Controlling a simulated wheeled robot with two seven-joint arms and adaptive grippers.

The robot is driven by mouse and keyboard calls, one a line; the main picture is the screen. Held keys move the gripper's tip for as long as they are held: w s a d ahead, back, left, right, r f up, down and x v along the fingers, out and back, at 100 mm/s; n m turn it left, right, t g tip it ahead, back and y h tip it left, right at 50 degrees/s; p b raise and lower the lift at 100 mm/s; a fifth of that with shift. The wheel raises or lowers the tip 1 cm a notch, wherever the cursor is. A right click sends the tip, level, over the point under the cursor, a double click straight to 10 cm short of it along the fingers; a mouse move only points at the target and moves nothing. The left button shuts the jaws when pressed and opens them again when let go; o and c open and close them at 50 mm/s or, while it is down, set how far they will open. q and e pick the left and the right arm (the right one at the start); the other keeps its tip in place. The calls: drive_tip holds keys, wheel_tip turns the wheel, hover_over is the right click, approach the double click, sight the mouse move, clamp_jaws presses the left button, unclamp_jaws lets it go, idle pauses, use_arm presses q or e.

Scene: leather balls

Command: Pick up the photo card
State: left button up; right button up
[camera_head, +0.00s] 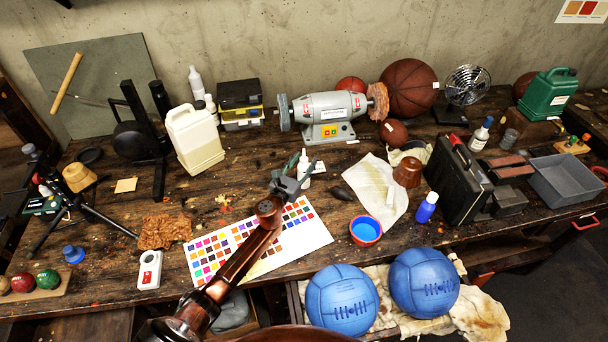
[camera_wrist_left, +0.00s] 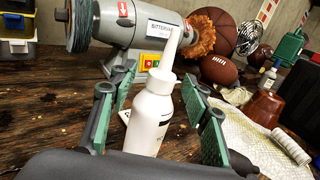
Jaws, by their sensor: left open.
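A large white sheet with rows of coloured squares (camera_head: 312,238) lies flat on the bench, partly covered by my left arm. A small white card (camera_head: 320,167) lies by a white nozzle bottle (camera_head: 304,163); I cannot tell which of the two is the photo card. My left gripper (camera_head: 290,184) is open above the sheet's far edge. In the left wrist view its fingers (camera_wrist_left: 160,105) stand apart on either side of the upright bottle (camera_wrist_left: 150,118), which appears ahead of them; contact is not visible. The card's white edge (camera_wrist_left: 124,116) shows beside the bottle. My right gripper is not in view.
A bench grinder (camera_head: 328,108) stands behind the bottle. To the right are a crumpled white cloth (camera_head: 369,183), a blue-filled cup (camera_head: 365,230) and a black case (camera_head: 457,180). Two blue balls (camera_head: 342,300) sit at the front. Some bare wood lies left of the gripper.

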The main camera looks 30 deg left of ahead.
use_arm(q)
drive_tip(key=shift+c, duration=0.6)
drive_tip(key=c, duration=0.8)
